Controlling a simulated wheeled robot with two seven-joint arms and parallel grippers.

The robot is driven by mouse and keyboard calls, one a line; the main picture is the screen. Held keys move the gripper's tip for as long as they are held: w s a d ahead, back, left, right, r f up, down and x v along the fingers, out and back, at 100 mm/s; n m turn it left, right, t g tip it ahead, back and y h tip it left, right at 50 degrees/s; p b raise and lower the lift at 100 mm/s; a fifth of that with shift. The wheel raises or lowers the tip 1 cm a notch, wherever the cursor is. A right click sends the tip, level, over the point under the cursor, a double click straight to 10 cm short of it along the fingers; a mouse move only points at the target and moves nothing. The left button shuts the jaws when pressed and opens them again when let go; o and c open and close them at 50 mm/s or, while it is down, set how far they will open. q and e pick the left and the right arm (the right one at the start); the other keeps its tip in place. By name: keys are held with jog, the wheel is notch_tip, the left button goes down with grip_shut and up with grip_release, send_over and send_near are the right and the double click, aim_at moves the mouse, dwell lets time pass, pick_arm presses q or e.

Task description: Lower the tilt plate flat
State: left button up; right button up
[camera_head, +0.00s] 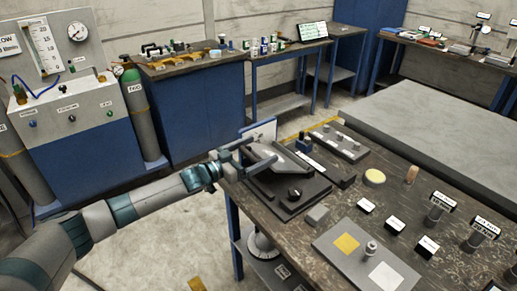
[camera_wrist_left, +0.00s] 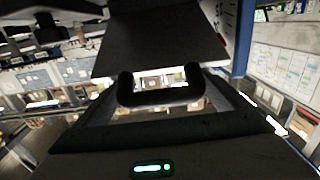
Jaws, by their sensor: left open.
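The tilt plate (camera_head: 283,158) is a grey plate on a dark base (camera_head: 290,195) with a black knob, near the table's left edge. In the head view it looks tilted, raised off the base. My left gripper (camera_head: 238,160) comes in from the left at the plate's left side, with its fingers apart. In the left wrist view a dark flat panel (camera_wrist_left: 158,45), probably the plate, lies just beyond the gripper. A dark U-shaped bar (camera_wrist_left: 158,92) shows between the finger sides. Whether the fingers touch the plate cannot be told. My right gripper is not in view.
A white upright panel (camera_head: 262,132) stands behind the plate. A small grey block (camera_head: 317,216) and a grey tray (camera_head: 340,272) lie in front. Labelled items fill the right side.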

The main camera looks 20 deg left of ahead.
pick_arm(q)
jog(key=shift+w+d, duration=0.2)
jog(key=shift+w, duration=0.05)
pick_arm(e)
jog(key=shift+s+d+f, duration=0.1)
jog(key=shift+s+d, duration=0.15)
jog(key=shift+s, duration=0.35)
